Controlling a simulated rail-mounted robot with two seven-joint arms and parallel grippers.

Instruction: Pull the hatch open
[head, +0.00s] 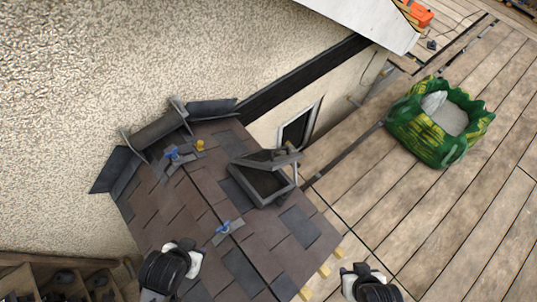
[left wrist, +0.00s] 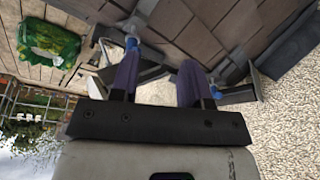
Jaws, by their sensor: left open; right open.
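The hatch (head: 263,186) is a dark square frame set in the brown and grey shingles, on the right part of the small roof. Its lid (head: 266,158) stands raised at an angle over the frame. My left gripper (head: 184,258) is over the lower left of the roof, apart from the hatch. In the left wrist view its two purple fingers (left wrist: 158,80) are spread with a gap between them. My right gripper (head: 362,278) is open at the roof's lower right, apart from the hatch. Its fingertips are hard to make out.
Blue-handled brackets (head: 222,228) and a yellow piece (head: 200,145) sit on the shingles. A rough plaster wall (head: 90,70) rises behind. A green bag (head: 438,140) stands on the wooden deck (head: 430,230), which is mostly clear. A wooden bin (head: 60,280) is at lower left.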

